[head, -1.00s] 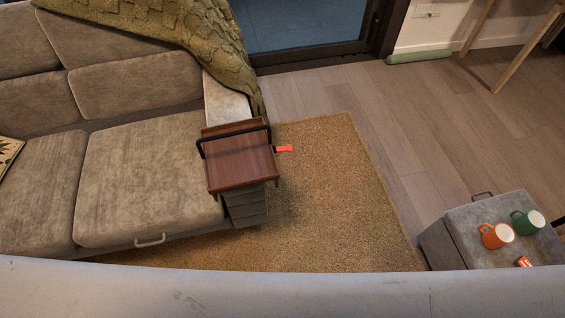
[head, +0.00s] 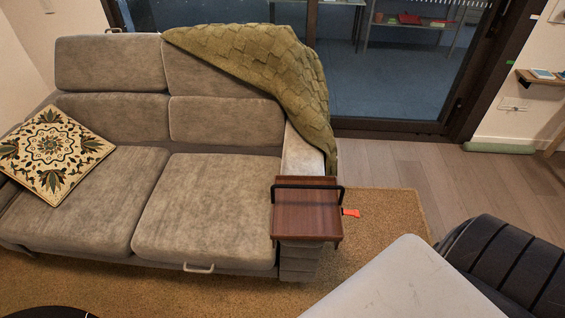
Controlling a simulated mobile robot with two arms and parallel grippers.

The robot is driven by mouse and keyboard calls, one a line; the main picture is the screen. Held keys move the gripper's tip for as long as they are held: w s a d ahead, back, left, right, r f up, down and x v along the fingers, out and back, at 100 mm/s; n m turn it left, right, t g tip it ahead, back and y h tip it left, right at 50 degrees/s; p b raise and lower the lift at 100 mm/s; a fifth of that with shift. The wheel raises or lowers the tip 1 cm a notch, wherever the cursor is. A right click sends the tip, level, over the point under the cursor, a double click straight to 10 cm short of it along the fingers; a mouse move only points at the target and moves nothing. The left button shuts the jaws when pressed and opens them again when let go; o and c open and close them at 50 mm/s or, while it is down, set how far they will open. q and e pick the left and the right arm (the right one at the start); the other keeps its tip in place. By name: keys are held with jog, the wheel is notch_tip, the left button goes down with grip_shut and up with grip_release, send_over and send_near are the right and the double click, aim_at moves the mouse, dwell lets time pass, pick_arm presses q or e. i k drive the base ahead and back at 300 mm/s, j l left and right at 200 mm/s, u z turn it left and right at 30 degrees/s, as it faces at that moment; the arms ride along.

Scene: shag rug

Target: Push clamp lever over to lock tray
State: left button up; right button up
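The brown wooden tray (head: 306,215) sits over the sofa's right armrest, with a black bar handle standing along its back side. A small orange-red clamp lever (head: 351,212) sticks out to the right from the tray's right side, above the rug. The clamp's body is mostly hidden by the tray, and I cannot tell whether it is locked. Neither of my grippers is in view.
The grey sofa (head: 205,212) holds a patterned cushion (head: 52,153) and a green blanket (head: 265,70). The tan rug (head: 385,215) shows right of the tray. A black ribbed shape (head: 510,262), unclear to me, fills the lower right.

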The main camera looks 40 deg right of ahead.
aim_at(355, 213)
jog(key=l+u, duration=0.7)
jog(key=u, duration=0.15)
jog(key=l+u, duration=0.3)
jog(key=u, duration=0.15)
jog(key=k+l+u, duration=0.2)
jog(key=u, duration=0.2)
jog(key=l, duration=0.1)
